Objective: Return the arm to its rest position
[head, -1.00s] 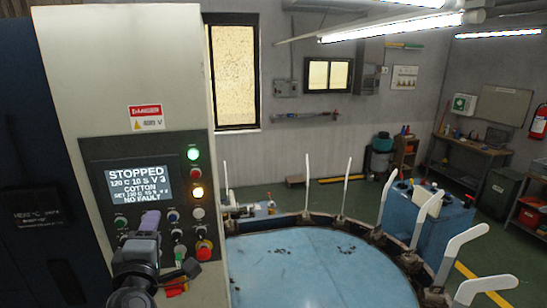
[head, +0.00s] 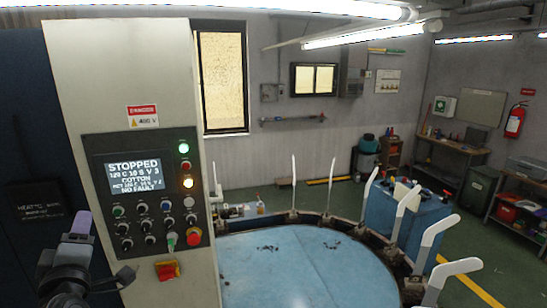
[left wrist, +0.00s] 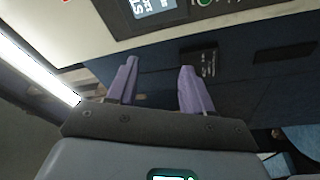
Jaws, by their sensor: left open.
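My left gripper (head: 82,222) is at the lower left of the head view, in front of the dark blue side panel and left of the machine's control panel (head: 150,190). In the left wrist view its two purple fingers (left wrist: 157,88) stand apart with nothing between them. The control panel has a screen (head: 135,178) reading STOPPED and COTTON, with several knobs and buttons. A green lamp and a yellow lamp are lit. The gripper is apart from the controls. My right gripper is not in view.
A round light blue table (head: 305,270) with several upright white sock boards (head: 407,205) around its rim stands right of the panel. A red-and-yellow tag (head: 167,271) is below the controls. A blue container (head: 435,215) stands behind the boards. Open floor lies farther right.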

